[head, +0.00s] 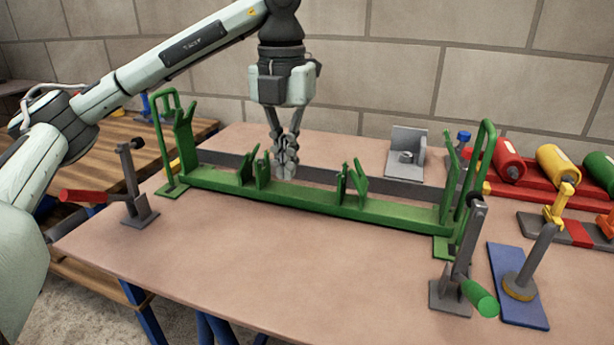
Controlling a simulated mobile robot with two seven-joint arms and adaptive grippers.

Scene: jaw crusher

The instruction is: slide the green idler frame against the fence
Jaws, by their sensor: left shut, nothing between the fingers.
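The green idler frame (315,203) lies lengthwise across the table, with upright brackets along its beam and a tall loop at each end. The fence, a low dark grey bar (222,159), runs behind it. A narrow strip seems to separate the two, though the brackets and my gripper partly hide it. My left gripper (286,172) points down, shut and empty, at the middle of the frame between the inner bracket pairs. Its fingertips are at the beam's rear side or just above it; I cannot tell whether they touch. My right gripper is not in view.
Toggle clamps stand at the front left (139,205) with a red handle and front right (457,280) with a green handle. A grey angle block (406,156) stands behind the fence. Coloured rollers (557,165) and a blue plate (517,285) lie right. The front tabletop is clear.

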